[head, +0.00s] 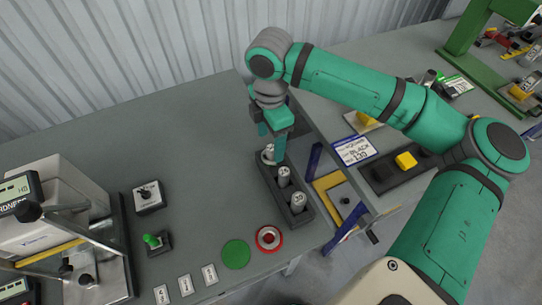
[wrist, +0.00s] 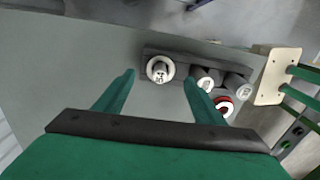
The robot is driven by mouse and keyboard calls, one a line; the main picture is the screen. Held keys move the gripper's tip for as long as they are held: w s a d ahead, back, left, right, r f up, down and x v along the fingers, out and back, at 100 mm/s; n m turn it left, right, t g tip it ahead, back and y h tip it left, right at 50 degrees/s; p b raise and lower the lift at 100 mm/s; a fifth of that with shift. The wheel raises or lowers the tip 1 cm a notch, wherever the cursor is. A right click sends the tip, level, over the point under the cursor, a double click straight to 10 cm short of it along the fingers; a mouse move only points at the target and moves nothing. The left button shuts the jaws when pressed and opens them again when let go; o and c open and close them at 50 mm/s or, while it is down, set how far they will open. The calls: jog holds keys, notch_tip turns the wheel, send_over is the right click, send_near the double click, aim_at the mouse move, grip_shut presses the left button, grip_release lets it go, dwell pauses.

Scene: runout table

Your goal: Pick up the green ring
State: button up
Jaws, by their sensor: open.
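No ring that is clearly green shows. A flat green disc (head: 235,254) lies on the table near its front edge; I see no hole in it. My gripper (head: 271,143) is open, pointing down over the far end of a dark rack of grey cylinders. In the wrist view, the far cylinder (wrist: 159,70), with a pale rim around it, appears between my open fingertips (wrist: 160,79). I cannot tell whether they touch it.
The dark rack (head: 302,217) holds two more cylinders (head: 284,176). A green-knobbed switch (head: 152,241), a toggle box (head: 148,196) and a hardness tester (head: 50,211) stand left. The table (head: 180,120) is clear behind. A gap with a yellow frame (head: 328,187) lies right.

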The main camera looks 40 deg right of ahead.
aim_at(271, 148)
notch_tip(271, 148, down, 5)
dwell(0.3)
jog(key=c, duration=1.3)
jog(key=shift+r, duration=0.1)
